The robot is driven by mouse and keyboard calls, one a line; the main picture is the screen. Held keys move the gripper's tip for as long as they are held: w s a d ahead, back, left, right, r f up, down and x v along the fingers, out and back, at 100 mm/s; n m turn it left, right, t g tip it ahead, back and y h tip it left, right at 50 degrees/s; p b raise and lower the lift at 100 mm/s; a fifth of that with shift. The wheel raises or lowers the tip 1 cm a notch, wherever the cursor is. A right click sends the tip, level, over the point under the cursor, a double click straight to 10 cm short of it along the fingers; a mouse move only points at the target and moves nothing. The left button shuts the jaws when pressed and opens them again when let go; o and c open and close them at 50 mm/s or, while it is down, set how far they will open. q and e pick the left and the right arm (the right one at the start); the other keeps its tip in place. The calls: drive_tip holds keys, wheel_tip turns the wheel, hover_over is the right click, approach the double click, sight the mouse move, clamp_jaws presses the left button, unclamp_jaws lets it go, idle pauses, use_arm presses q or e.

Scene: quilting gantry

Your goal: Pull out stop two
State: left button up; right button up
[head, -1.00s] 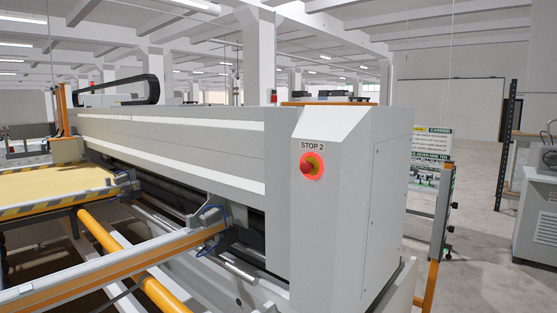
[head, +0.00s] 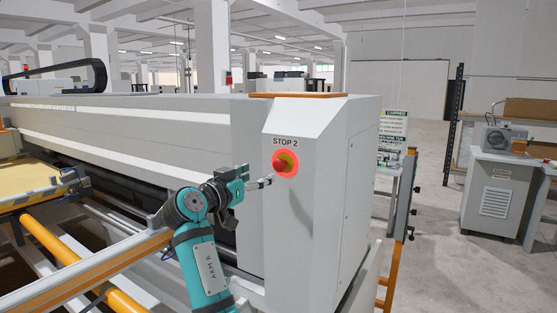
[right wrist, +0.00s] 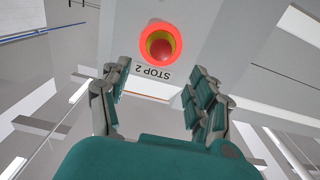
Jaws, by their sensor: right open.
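The stop two button (head: 285,163) is a red mushroom knob in a yellow ring with a glowing red surround, on the end face of the white gantry housing under the label STOP 2 (head: 285,142). In the right wrist view the button (right wrist: 160,45) shows upside down with its label (right wrist: 152,73). My right gripper (head: 268,182) is open and empty, just left of and slightly below the button in the head view. In the right wrist view its fingers (right wrist: 158,80) are spread apart, with the button beyond them, not between them. My left gripper is not in view.
The gantry's long beam (head: 140,130) runs to the left. An orange rail (head: 90,270) and a quilting table (head: 35,183) are at lower left. A sign stand (head: 393,150) and a grey machine cabinet (head: 495,195) stand to the right, with open floor (head: 432,190) between them.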

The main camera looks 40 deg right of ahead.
sight(277, 166)
drive_tip(key=p+x, duration=0.4)
drive_tip(key=x, duration=0.6)
drive_tip(key=shift+d, duration=0.15)
drive_tip(key=shift+p+x, duration=0.45)
drive_tip(key=shift+x, duration=0.3)
drive_tip(key=shift+w+f, duration=0.1)
drive_tip(key=shift+f, duration=0.05)
drive_tip(key=shift+c, duration=0.2)
